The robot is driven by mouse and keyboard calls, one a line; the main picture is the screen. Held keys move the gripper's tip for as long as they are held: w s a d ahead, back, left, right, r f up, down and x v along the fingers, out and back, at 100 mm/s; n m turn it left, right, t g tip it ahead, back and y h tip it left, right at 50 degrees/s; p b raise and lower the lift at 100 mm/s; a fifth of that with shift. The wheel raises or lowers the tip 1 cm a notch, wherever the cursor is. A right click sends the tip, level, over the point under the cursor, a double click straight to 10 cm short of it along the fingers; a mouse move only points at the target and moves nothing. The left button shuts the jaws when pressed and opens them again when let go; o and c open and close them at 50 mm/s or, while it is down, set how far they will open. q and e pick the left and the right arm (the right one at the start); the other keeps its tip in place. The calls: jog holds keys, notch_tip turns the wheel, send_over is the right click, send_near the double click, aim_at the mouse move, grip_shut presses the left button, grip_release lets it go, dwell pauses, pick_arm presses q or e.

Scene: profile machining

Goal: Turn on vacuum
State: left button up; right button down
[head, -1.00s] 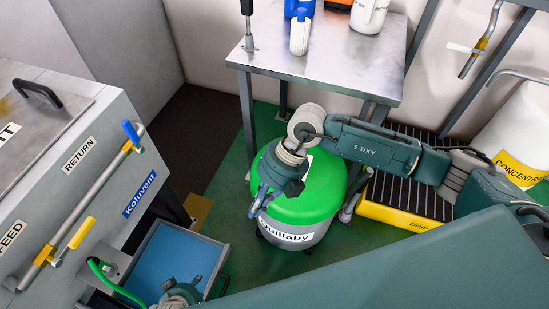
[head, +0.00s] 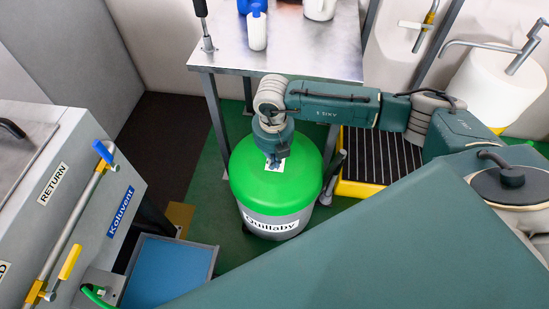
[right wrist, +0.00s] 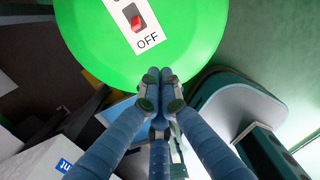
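The vacuum (head: 255,190) is a round drum with a bright green lid and a grey body lettered "Quillaby". It stands on the floor beside the metal table. Its green lid fills the top of the right wrist view (right wrist: 90,45). A white plate there carries a red rocker switch (right wrist: 136,22) with the word "OFF" under it. My right gripper (head: 274,162) is over the lid, close to the white plate. In the right wrist view its fingers (right wrist: 160,80) are together, empty, and just below the switch plate in the picture. My left gripper is out of view.
A steel table (head: 290,55) with bottles stands behind the vacuum. A yellow drip tray with a dark grate (head: 375,160) lies to its right. A grey machine with pipe valves (head: 70,190) and a blue-bottomed tray (head: 165,272) are at the left.

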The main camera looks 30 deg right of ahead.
aim_at(275, 178)
notch_tip(275, 178, down, 8)
jog(key=shift+d+r+b, duration=0.1)
jog(key=shift+d+b, duration=0.05)
jog(key=shift+b, duration=0.45)
jog(key=shift+w+d+r, duration=0.3)
jog(key=shift+w+d, duration=0.05)
jog(key=shift+w, duration=0.2)
jog(key=shift+w+d+r, duration=0.3)
jog(key=shift+w+d, duration=0.05)
jog(key=shift+w, duration=0.2)
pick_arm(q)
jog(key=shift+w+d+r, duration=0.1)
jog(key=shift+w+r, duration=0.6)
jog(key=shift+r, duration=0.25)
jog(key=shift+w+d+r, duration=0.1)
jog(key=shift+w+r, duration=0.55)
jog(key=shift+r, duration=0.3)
pick_arm(e)
jog(key=shift+w+d+r, duration=0.3)
jog(key=shift+w+d, duration=0.1)
jog(key=shift+w, duration=0.1)
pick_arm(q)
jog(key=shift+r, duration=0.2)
pick_arm(e)
jog(key=shift+w+d+r+g+y, duration=0.1)
jog(key=shift+w+r+g+y, duration=0.1)
jog(key=shift+g+y, duration=0.2)
